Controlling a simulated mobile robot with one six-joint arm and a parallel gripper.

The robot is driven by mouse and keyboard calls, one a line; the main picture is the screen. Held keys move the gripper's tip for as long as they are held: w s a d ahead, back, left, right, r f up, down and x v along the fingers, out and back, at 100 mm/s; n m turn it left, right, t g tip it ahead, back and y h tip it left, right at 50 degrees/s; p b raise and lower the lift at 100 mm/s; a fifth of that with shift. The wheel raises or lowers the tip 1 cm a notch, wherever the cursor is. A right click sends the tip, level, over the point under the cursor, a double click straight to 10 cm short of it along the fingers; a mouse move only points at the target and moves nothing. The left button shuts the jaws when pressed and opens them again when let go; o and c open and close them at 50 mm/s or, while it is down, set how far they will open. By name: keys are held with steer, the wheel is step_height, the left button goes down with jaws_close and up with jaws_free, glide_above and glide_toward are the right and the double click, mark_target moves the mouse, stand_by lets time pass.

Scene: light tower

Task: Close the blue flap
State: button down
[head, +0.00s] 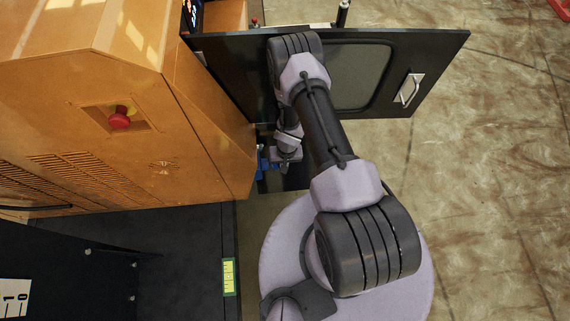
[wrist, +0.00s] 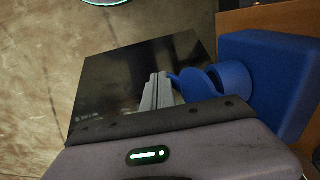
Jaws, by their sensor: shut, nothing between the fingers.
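A blue part (wrist: 270,75) sits at the right of the wrist view, with a boxy body and a rounded blue piece (wrist: 205,82) reaching left. I cannot tell which piece is the flap, or how far it stands open. My gripper (wrist: 160,82) is shut and empty, its grey fingers just left of the rounded blue piece; whether they touch is unclear. In the head view a little blue (head: 264,164) shows beside my wrist, at the orange machine's lower right corner. My arm hides the rest there.
The orange machine (head: 215,105) fills the left, with a red button (head: 120,120) on it. A black door with a window and handle (head: 435,75) stands open behind my arm. A dark panel (wrist: 115,75) lies beyond my fingers. Bare floor (head: 490,200) is free on the right.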

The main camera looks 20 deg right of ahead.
steer(key=shift+w+a+f+t+y+b, duration=0.1)
steer(key=shift+a+f+t+y+b, duration=0.35)
steer(key=shift+y, duration=0.45)
steer(key=shift+a+y+b, duration=0.3)
steer(key=shift+a+b, duration=0.1)
steer(key=shift+b, duration=0.35)
stand_by(0.8)
steer(key=shift+r, duration=0.15)
